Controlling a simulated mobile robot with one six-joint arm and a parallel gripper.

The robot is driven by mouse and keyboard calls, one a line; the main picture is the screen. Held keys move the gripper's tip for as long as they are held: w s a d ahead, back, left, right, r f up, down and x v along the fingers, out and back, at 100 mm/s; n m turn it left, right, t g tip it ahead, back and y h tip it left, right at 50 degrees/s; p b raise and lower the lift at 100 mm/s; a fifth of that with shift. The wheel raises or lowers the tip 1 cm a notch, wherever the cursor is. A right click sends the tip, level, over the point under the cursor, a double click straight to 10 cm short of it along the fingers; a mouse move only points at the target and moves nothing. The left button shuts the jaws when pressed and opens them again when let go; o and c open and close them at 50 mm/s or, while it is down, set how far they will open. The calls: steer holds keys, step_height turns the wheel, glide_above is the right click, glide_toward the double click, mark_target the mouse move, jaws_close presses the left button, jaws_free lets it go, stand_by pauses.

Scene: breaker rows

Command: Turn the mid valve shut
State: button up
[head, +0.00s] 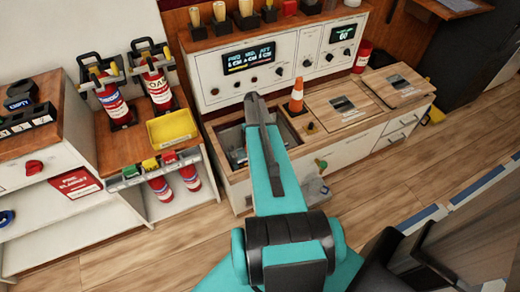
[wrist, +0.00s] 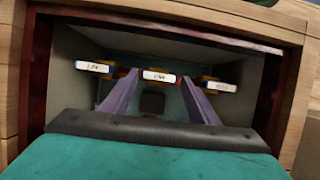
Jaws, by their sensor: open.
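In the wrist view three white labels stand in a row inside a recessed box, with small orange-brown valve parts behind them. The middle label (wrist: 160,76) marks the mid valve, whose orange-brown ends show just beside the label. The rest of this valve is hidden, so I cannot tell its angle. My gripper (wrist: 158,82) is open, its two purple fingers reaching into the box, with one tip on each side of the middle label. I cannot tell whether they touch the valve. In the head view my arm covers the gripper.
The left label (wrist: 94,67) and right label (wrist: 221,87) flank the middle one closely. Dark red box edges (wrist: 38,75) and wood frame the opening.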

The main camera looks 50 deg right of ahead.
steer(key=v, duration=1.3)
steer(key=shift+w+r, duration=0.2)
steer(key=shift+r, duration=0.15)
